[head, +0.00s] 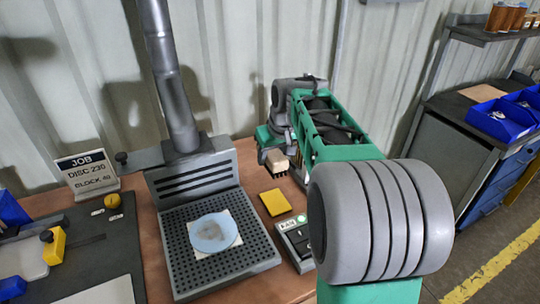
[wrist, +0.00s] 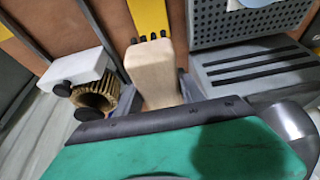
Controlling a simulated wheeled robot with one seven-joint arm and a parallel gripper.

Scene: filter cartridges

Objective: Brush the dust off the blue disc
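The blue disc (head: 214,232) lies flat on a pale square sheet on the perforated grey bench tray (head: 262,249). A grey-brown dust patch shows near its middle. My gripper (head: 275,150) is to the right of the tray's back panel, up and right of the disc and apart from it. It appears shut on a brush (head: 277,160) with a pale wooden block and dark bristles facing down. The brush also shows in the wrist view (wrist: 152,75), between the fingers. The disc is not in the wrist view.
A grey extraction pipe (head: 170,80) rises behind the tray. A yellow pad (head: 275,203) and a small labelled box (head: 296,240) lie right of it. A job sign (head: 88,174) stands left. The wrist view shows a brown pleated cartridge (wrist: 97,97) beside a white block (wrist: 72,69).

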